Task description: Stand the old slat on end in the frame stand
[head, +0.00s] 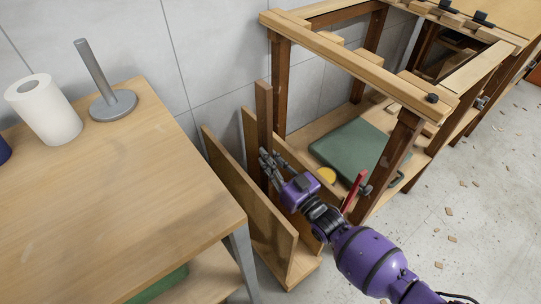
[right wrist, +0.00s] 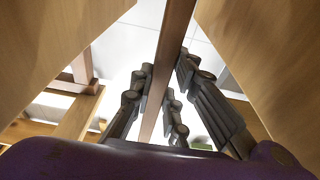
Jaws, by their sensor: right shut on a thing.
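The old slat (head: 263,112) is a narrow dark brown strip of wood, upright or nearly so, between the two side boards of the frame stand (head: 232,185). Its top rises above the boards; its lower end is hidden, so I cannot tell whether it touches the stand's base. My right gripper (head: 268,162) is shut on the slat around its middle. In the right wrist view, the slat (right wrist: 172,45) runs between the dark fingers of the gripper (right wrist: 166,85), with a board on each side. My left gripper is not in view.
A wooden table (head: 110,190) on the left holds a paper roll (head: 45,110) and a grey upright holder (head: 112,104). A wooden bench frame (head: 350,60) stands right of the stand, with a green case (head: 352,148) on its lower shelf. Wood chips litter the floor at right.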

